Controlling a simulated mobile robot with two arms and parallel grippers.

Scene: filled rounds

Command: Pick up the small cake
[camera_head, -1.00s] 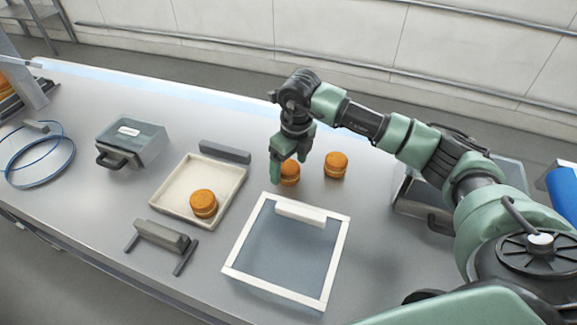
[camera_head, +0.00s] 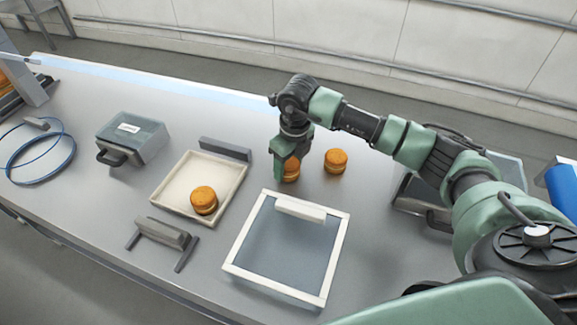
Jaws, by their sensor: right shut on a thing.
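My right gripper (camera_head: 284,172) reaches down to the table behind the white-framed panel. It is shut on a small round orange-brown cake (camera_head: 292,170), which is partly hidden behind the fingers. I cannot tell whether this cake touches the table. A second small cake (camera_head: 336,161) stands on the table just to the right of the gripper, apart from it. A third small cake (camera_head: 204,200) sits in the cream tray (camera_head: 178,193) on the left. My left gripper does not show.
The white-framed panel (camera_head: 231,247) with a handle lies in front of the gripper. A grey box with a clear lid (camera_head: 140,137) and a blue cable loop (camera_head: 38,178) are at left. A grey handled piece (camera_head: 162,232) lies before the tray. A dark-handled container (camera_head: 512,172) is at right.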

